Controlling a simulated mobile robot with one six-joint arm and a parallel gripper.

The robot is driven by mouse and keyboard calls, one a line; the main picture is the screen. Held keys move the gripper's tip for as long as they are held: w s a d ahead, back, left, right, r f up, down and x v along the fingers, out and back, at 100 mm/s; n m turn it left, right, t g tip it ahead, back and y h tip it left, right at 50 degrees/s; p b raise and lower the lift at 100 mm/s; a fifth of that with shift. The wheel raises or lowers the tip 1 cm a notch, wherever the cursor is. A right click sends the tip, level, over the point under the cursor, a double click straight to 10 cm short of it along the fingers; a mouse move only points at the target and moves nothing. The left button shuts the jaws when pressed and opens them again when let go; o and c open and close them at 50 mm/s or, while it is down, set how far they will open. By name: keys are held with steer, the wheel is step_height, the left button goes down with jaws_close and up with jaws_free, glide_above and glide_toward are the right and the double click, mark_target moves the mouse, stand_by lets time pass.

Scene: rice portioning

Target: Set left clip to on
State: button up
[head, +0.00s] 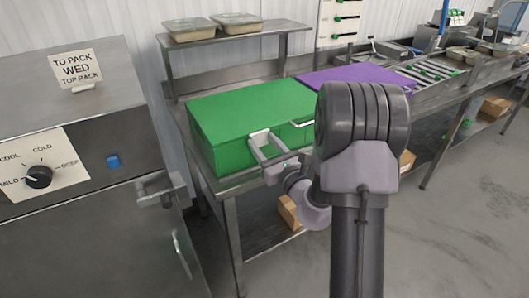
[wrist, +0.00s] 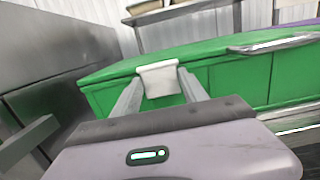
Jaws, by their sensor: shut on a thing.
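A green box (head: 225,125) stands on a steel table. The left clip (wrist: 160,78), a pale grey plate, sits at the top of the box's front side in the wrist view. My gripper (head: 263,139) is at the front of the box, with one finger on each side of this clip, shut on it. The fingers hide the clip's side edges. A second metal clip or handle (head: 297,123) is further right on the same front side; it also shows as a long bar in the wrist view (wrist: 275,43).
A grey cabinet (head: 90,240) with a dial (head: 39,177) and a blue button (head: 113,161) stands close on the left. A purple surface (head: 350,74) lies right of the green box. A shelf with trays (head: 186,29) is behind.

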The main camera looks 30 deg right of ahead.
steer(key=o, duration=1.4)
steer(key=shift+s, duration=0.1)
steer(key=s+p, duration=0.2)
steer(key=s, duration=0.3)
steer(key=s+f+p, duration=0.1)
steer(key=s+p, duration=0.2)
steer(key=s, duration=0.3)
steer(key=s+f+p, duration=0.1)
steer(key=s+p, duration=0.2)
steer(key=s, duration=0.3)
steer(key=shift+d+f, duration=0.1)
steer(key=shift+d, duration=0.2)
